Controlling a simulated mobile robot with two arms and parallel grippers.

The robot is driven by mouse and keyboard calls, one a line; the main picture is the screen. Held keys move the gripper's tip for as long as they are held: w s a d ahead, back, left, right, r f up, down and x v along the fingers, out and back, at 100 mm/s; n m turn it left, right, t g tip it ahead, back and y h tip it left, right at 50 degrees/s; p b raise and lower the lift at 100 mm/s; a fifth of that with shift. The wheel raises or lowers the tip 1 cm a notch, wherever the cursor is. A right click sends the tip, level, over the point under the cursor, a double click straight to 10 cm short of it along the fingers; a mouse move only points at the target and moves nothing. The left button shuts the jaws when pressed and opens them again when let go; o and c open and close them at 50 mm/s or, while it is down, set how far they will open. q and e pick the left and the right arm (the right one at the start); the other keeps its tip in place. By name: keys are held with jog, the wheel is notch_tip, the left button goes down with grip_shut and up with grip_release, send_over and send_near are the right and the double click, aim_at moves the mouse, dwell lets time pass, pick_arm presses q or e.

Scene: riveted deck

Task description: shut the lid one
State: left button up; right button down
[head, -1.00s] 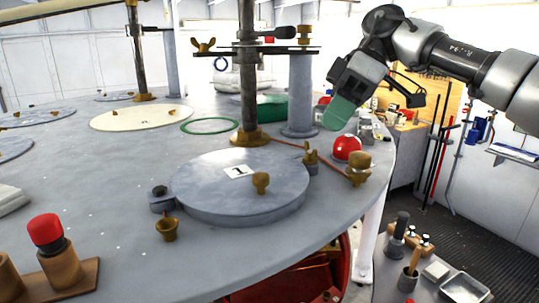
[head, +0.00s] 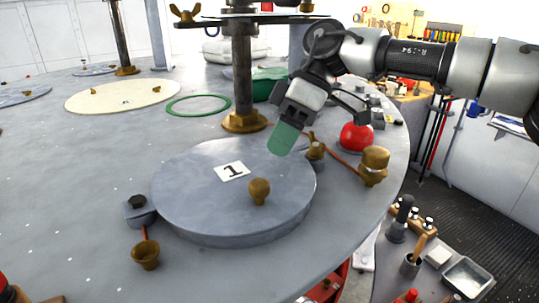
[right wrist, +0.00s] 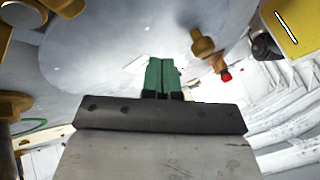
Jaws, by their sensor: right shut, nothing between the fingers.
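Lid one is a thick grey disc (head: 190,195) with a white "1" label (head: 232,171) and a brass knob (head: 259,190) near its front edge. It lies flat on the deck in the head view; I cannot tell how tightly it sits. My right gripper (head: 284,139) has green fingertips and hangs above the lid's back right edge, apart from the knob. In the right wrist view its green fingers (right wrist: 161,76) are together and empty, with a broad pale surface behind them. My left gripper is not in view.
A dark post with a brass foot (head: 243,120) stands behind the lid. A brass fitting (head: 315,150), a red dome (head: 356,137) and a brass knob (head: 374,165) stand to the right. A dark block (head: 138,208) and brass cup (head: 146,255) sit at left.

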aim_at(266, 183)
jog(key=shift+p+x, duration=0.3)
jog(key=shift+x, duration=0.65)
jog(key=s, duration=0.1)
jog(key=s+a+p, duration=0.1)
jog(key=shift+s+p, duration=0.3)
jog(key=shift+s, duration=0.4)
jog(key=shift+s+a, duration=0.1)
jog(key=shift+s, duration=0.1)
jog(key=shift+w+f, duration=0.2)
jog(key=shift+s+f+b, duration=0.15)
jog(key=shift+s+b, duration=0.55)
jog(key=shift+s, duration=0.45)
jog(key=shift+w, duration=0.25)
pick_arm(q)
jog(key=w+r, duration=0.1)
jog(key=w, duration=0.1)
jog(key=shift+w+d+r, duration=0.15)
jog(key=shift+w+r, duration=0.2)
pick_arm(e)
jog(key=shift+s+a, duration=0.1)
jog(key=shift+s, duration=0.05)
